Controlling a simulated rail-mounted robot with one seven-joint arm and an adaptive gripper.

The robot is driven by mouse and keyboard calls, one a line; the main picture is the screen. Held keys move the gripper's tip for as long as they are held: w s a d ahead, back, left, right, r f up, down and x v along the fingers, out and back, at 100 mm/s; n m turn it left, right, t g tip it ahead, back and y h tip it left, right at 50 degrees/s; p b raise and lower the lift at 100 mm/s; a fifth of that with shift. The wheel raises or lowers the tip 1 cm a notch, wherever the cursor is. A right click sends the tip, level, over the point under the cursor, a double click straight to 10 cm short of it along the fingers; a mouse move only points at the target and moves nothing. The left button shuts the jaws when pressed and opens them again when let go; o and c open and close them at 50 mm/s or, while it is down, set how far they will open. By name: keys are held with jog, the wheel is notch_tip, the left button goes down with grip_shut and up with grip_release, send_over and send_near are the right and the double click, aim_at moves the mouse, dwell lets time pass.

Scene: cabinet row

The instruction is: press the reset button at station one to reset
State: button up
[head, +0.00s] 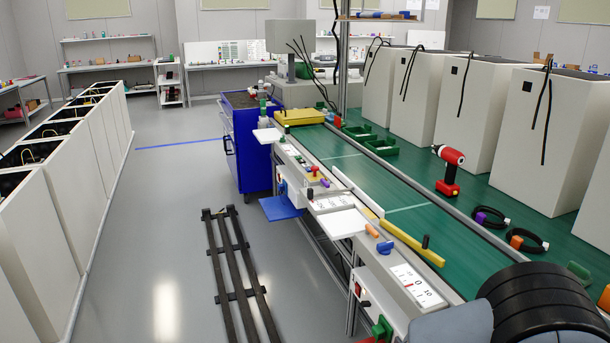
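A long workbench with a green top (340,172) runs from the lower right to the back. Small controls sit along its front rail. A blue knob (385,248) and a white label plate with "0" and "10" (417,284) are nearer. A box with a red switch (360,289) is below the near rail, and a green part (382,328) is at the bottom edge. I cannot tell which control is the reset button. My gripper is not in view; part of my arm fills the lower right corner.
Tall white cabinets (500,118) stand along the bench's far side. A red drill (449,170) stands on the green top. A blue tool cart (248,150) and dark floor rails (238,268) are left of the bench. The grey aisle is otherwise clear beside a left cabinet row (60,210).

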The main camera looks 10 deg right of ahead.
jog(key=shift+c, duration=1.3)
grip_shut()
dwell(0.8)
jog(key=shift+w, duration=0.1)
